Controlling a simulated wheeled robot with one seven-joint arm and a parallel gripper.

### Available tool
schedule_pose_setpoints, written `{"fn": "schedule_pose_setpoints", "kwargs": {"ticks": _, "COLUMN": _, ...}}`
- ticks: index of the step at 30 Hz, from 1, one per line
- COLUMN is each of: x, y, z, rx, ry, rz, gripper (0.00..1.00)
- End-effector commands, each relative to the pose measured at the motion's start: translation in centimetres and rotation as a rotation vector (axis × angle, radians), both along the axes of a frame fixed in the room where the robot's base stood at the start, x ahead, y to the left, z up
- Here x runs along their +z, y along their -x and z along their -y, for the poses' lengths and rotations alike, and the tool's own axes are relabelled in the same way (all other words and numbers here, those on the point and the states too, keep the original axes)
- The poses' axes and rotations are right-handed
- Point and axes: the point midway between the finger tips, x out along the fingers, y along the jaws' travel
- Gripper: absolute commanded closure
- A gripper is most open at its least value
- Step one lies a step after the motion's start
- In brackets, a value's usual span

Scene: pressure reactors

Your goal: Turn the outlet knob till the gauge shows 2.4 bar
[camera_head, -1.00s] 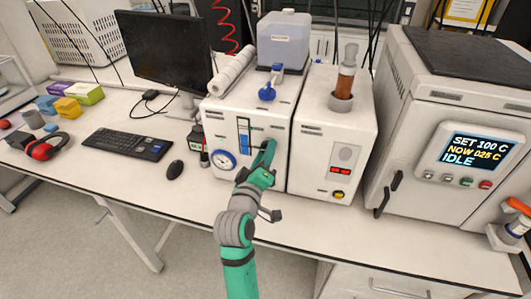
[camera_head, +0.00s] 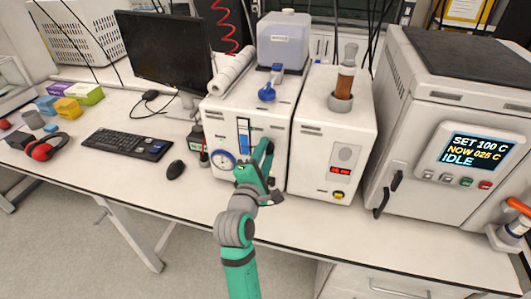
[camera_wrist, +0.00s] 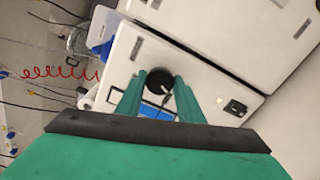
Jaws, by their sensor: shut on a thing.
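The white reactor unit (camera_head: 220,112) stands on the bench with a round blue-rimmed gauge (camera_head: 223,160) low on its front; the needle reading is too small to tell. The black round outlet knob (camera_wrist: 158,80) shows in the wrist view between the two green fingers, with a pale mark on its face. My gripper (camera_wrist: 159,86) is shut on this knob, one finger on each side. In the head view my gripper (camera_head: 263,150) is at the unit's front, right of the gauge, and it hides the knob there.
A blue valve handle (camera_head: 267,93) is on the unit's top. A second white unit with a red display (camera_head: 340,171) stands close on the right. A large oven (camera_head: 455,120) is farther right. A mouse (camera_head: 175,169) and keyboard (camera_head: 128,144) lie to the left.

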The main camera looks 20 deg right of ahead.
Motion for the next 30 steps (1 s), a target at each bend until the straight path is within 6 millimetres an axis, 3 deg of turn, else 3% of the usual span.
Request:
{"fn": "schedule_pose_setpoints", "kwargs": {"ticks": 15, "x": -0.12, "y": 0.01, "z": -0.02, "rx": 0.000, "ry": 0.284, "rz": -0.196, "gripper": 0.88}}
{"fn": "schedule_pose_setpoints", "kwargs": {"ticks": 30, "x": -0.14, "y": 0.01, "z": -0.01, "rx": 0.000, "ry": 0.340, "rz": -0.235, "gripper": 0.88}}
